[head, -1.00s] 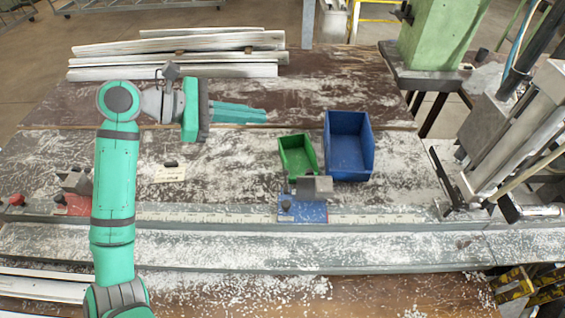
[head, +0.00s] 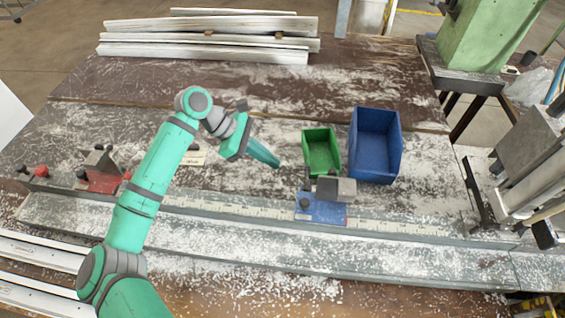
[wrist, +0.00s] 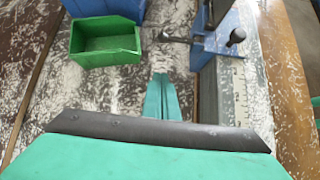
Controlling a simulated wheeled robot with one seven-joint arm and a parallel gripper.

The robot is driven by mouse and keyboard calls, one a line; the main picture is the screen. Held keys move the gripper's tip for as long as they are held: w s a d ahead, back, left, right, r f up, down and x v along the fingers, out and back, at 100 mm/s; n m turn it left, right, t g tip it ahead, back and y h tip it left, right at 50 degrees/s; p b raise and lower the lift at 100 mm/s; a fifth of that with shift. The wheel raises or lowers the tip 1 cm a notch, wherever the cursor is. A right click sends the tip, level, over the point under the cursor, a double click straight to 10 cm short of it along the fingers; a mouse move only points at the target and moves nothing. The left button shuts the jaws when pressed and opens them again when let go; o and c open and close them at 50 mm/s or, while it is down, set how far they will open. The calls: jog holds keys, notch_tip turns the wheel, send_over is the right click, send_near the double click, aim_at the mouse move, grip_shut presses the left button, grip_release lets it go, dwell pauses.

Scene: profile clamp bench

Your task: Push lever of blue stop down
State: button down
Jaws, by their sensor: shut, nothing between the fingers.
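The blue stop (head: 322,208) sits on the rail with the ruler strip, right of the picture's middle in the head view. It has a blue base, a grey block on top and a dark knob at its left. My gripper (head: 277,162) is shut and empty, left of the stop and above the bench. In the wrist view its fingertips (wrist: 160,76) point towards the gap between the green bin and the stop, touching neither.
A green bin (head: 309,151) stands just behind the blue stop, with a larger blue bin (head: 362,172) to its right. A red stop (head: 100,181) is on the rail at left. Boards (head: 210,52) lie at the back. Shavings cover the bench.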

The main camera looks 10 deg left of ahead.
aim_at(307, 177)
jog(key=x, duration=0.8)
jog(key=shift+w+f, duration=0.1)
jog(key=shift+f, duration=0.3)
jog(key=r, duration=0.1)
jog(key=d+r, duration=0.2)
jog(key=shift+r, duration=0.3)
